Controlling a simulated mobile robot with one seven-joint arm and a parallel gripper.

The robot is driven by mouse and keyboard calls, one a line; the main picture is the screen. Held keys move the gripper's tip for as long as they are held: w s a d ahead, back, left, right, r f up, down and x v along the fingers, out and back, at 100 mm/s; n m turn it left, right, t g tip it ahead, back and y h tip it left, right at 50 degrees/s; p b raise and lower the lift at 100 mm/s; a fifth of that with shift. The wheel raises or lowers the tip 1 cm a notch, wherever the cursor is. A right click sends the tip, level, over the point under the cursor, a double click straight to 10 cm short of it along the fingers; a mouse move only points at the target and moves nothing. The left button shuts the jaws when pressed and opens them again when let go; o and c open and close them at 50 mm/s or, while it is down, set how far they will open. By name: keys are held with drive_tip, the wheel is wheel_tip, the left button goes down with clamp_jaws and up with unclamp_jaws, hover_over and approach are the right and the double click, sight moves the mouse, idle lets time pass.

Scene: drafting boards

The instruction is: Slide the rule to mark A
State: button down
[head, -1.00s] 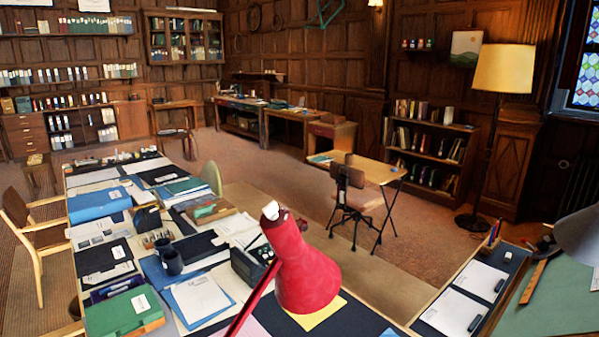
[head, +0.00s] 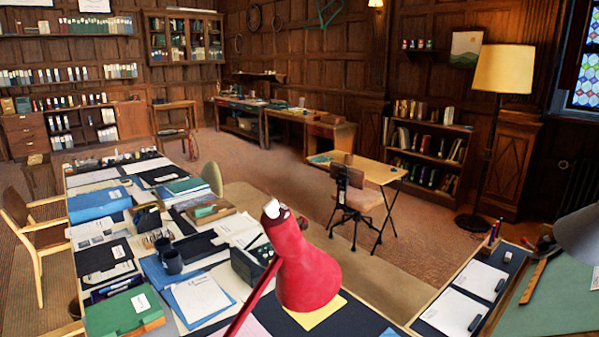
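A green drafting board (head: 565,302) lies at the right edge of the head view, partly cut off by the frame. A narrow wooden strip that looks like a rule (head: 538,277) lies slanted along its left side. I cannot tell for certain that it is the task's rule. I cannot make out any mark A. My gripper is not in view.
A red desk lamp (head: 306,268) stands close in front, hiding part of the long cluttered desk. A grey lamp shade (head: 580,235) hangs over the board's right side. White papers (head: 452,312) lie left of the board. Carpet (head: 270,165) is open beyond.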

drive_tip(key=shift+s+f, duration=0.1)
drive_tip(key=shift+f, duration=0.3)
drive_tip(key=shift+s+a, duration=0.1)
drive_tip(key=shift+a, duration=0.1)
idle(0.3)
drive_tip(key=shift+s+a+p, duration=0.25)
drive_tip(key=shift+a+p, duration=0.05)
drive_tip(key=shift+p, duration=0.15)
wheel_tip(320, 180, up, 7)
drive_tip(key=p, duration=0.7)
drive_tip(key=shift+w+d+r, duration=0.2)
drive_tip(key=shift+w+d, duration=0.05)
